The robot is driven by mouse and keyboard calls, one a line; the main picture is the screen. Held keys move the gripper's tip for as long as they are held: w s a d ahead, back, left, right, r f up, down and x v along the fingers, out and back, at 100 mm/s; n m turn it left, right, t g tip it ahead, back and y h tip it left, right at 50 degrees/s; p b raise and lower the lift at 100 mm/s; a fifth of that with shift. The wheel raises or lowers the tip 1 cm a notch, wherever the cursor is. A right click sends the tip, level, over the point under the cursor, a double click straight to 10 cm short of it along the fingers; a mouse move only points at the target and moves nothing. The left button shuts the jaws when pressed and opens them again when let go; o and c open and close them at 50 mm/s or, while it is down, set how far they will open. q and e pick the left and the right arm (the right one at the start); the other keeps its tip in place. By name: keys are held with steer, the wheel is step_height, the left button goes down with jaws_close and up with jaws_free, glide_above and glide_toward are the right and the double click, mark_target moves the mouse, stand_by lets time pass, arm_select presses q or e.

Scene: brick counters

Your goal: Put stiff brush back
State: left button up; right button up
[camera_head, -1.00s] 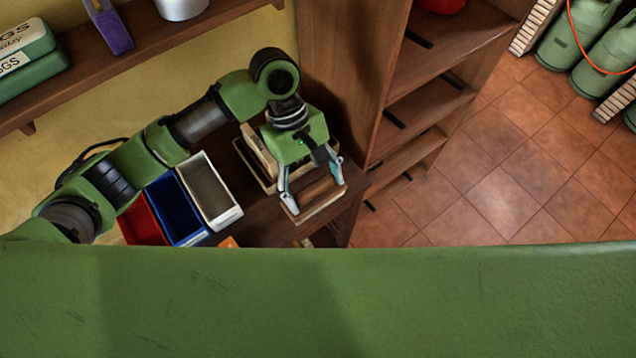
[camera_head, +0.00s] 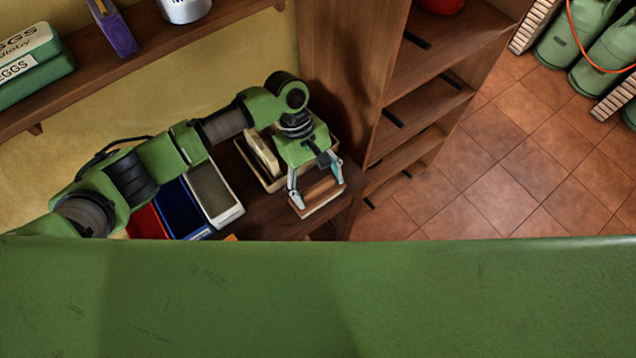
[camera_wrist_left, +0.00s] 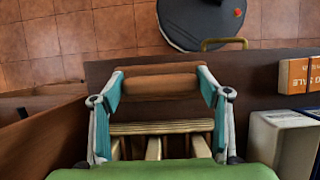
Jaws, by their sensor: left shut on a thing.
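The stiff brush (camera_head: 322,190), a pale block with a brown wooden top, is between the two fingers of my left gripper (camera_head: 316,190). It is over the dark wooden counter, near its right end. In the left wrist view the brown top of the brush (camera_wrist_left: 160,84) spans between the fingertips of my left gripper (camera_wrist_left: 160,88), which are pressed on its two ends. A shallow wooden tray (camera_head: 272,184) lies behind the gripper and is partly hidden by it. My right gripper is not in view.
A pale upright block (camera_head: 262,152) stands in the tray. Grey (camera_head: 212,190), blue (camera_head: 180,212) and red (camera_head: 146,222) bins stand to its left. A tall wooden shelf unit (camera_head: 345,90) rises close on the right. A wall shelf (camera_head: 150,48) is behind. Tiled floor lies beyond.

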arm_select(q)
steer(key=shift+f, duration=0.1)
steer(key=o, duration=1.1)
steer(key=shift+c, duration=0.2)
steer(key=b+v, duration=0.2)
steer(key=v, duration=1)
steer(key=shift+r, duration=0.2)
steer(key=shift+s+d+f, duration=0.1)
steer(key=shift+s, duration=0.05)
